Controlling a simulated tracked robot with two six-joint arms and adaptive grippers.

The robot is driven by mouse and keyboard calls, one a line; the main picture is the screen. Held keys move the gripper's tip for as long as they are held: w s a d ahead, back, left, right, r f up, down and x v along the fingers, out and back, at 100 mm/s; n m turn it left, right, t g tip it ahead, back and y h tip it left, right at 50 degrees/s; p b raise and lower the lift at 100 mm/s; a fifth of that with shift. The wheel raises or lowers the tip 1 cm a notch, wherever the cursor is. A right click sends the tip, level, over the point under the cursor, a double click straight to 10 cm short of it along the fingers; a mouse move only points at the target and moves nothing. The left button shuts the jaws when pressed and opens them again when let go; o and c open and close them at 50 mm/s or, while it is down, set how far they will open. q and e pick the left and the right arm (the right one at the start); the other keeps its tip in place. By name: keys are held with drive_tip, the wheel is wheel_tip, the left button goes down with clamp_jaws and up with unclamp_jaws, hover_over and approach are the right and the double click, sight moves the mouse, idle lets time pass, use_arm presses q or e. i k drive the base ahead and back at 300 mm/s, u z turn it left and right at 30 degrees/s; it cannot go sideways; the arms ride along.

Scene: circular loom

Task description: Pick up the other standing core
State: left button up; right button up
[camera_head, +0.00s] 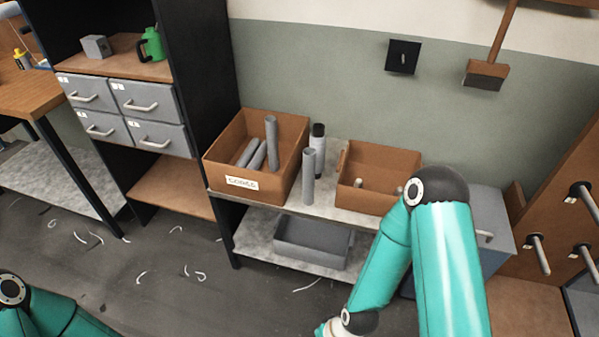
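A grey core (308,179) stands upright on the pale shelf top, between two cardboard boxes. Right behind it stands another cylinder (318,133) with a dark upper part; its lower part is mostly hidden. A third grey core (271,140) stands upright inside the left box (220,167), whose label seems to read CORES. Grey cores (253,156) also lie slanted in that box. My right arm crosses the lower right and runs down out of the picture; its gripper is not in view. Only a bit of my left arm shows at the lower left, without its gripper.
The right cardboard box (380,160) holds small pale pieces. A grey bin (312,243) sits on the lower shelf. A drawer cabinet (130,105) stands left, a grey cabinet (491,215) right. Pale scraps (195,273) lie on the otherwise open floor.

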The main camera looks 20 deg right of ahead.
sight(309, 153)
drive_tip(key=i, duration=0.85)
drive_tip(key=z, duration=0.05)
